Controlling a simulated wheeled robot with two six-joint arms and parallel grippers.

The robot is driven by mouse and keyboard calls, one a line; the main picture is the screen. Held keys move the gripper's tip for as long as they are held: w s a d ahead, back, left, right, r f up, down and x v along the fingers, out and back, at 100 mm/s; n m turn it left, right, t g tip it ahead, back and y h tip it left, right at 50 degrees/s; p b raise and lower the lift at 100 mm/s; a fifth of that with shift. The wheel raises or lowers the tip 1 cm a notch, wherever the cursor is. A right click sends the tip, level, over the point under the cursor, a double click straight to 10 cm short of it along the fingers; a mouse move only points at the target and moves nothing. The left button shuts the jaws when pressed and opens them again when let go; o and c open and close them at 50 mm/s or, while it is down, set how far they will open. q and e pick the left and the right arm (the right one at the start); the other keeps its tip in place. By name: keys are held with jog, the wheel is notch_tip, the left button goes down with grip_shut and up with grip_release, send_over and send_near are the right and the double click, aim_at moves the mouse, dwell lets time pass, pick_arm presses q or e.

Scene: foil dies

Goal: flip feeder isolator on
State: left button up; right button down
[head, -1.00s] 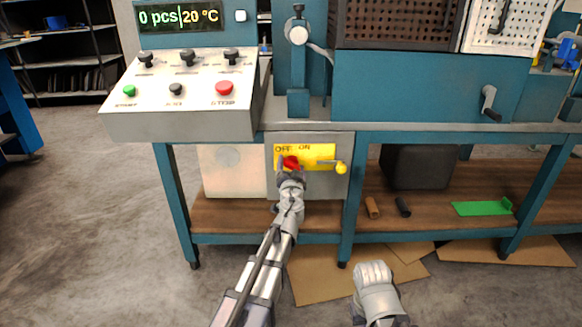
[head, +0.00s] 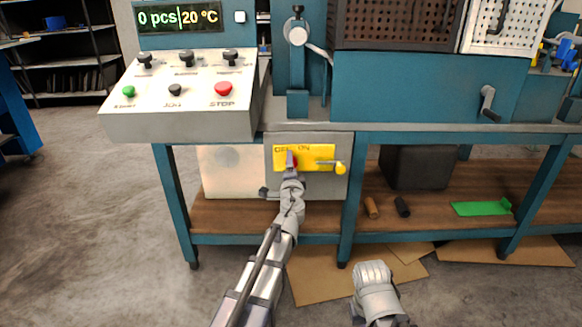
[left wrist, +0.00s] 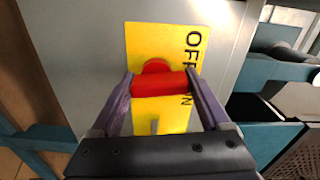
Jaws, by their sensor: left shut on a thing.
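The yellow isolator plate (head: 318,151), marked OFF and ON, is on a grey box under the bench. Its red handle (left wrist: 160,84) shows in the left wrist view between the two fingers, one at each end, with a red round part behind it. My left gripper (head: 291,160) is shut on this handle and hides most of it in the head view. In the left wrist view, a finger covers part of the ON mark. Part of my right arm (head: 375,290) is low in the head view; its fingers cannot be made out.
A yellow knob (head: 341,168) is at the plate's right end. A sloped control panel (head: 185,108) with several knobs and buttons juts out above left. A table leg (head: 353,195) stands just right of the box. Cardboard (head: 325,277) lies on the floor.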

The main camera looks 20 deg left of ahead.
pick_arm(q)
jog(key=shift+m, duration=0.9)
jog(key=o, duration=1.2)
jog(key=shift+s, duration=0.1)
jog(key=v, duration=0.7)
jog(key=shift+s+d, duration=0.2)
jog(key=shift+s, duration=0.15)
